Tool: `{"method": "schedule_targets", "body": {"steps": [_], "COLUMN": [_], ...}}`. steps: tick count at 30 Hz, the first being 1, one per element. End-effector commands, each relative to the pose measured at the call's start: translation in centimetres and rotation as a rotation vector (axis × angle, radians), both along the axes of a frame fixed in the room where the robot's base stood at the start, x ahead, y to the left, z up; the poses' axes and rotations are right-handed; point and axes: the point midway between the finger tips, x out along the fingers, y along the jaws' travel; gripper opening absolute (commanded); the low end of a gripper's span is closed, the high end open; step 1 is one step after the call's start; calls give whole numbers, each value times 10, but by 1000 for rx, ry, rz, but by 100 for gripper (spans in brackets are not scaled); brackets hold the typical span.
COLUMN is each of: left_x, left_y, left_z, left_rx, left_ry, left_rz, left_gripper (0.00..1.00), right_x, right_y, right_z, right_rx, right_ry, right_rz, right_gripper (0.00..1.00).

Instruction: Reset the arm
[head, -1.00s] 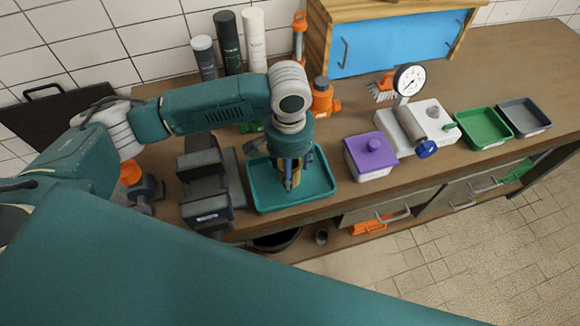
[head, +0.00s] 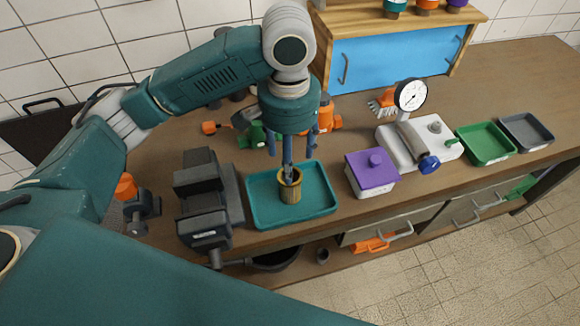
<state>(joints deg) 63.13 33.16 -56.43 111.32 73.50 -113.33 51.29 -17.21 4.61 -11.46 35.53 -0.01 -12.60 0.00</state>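My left gripper (head: 290,150) points down above the teal tray (head: 325,208) on the bench. Its fingers are spread apart and hold nothing that I can see. A brass-coloured hollow cylinder (head: 289,191) stands upright in the tray, directly below the fingers. The lowest fingertip overlaps the cylinder's top rim in the head view; I cannot tell whether they touch. My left arm reaches in from the left, bent at the elbow. My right gripper is not in view.
A dark vise (head: 207,205) stands left of the tray. A purple-lidded box (head: 372,172), a white device with gauge (head: 410,95), a green tray (head: 486,143) and a grey tray (head: 526,131) stand to the right. A blue-doored cabinet (head: 395,62) is behind.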

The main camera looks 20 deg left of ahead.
Motion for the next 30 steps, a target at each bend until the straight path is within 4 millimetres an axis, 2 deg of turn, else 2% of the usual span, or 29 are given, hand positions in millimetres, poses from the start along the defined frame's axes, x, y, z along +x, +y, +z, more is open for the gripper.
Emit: {"method": "schedule_targets", "body": {"steps": [19,30], "left_x": [0,0], "left_y": [0,0], "left_z": [7,70], "left_rx": [0,0], "left_ry": [-1,-1], "left_rz": [0,0], "left_gripper": [58,58], "right_x": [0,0], "right_y": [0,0], "right_z": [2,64], "right_rx": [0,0], "right_ry": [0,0], "right_rz": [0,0], "right_gripper": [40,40]}}
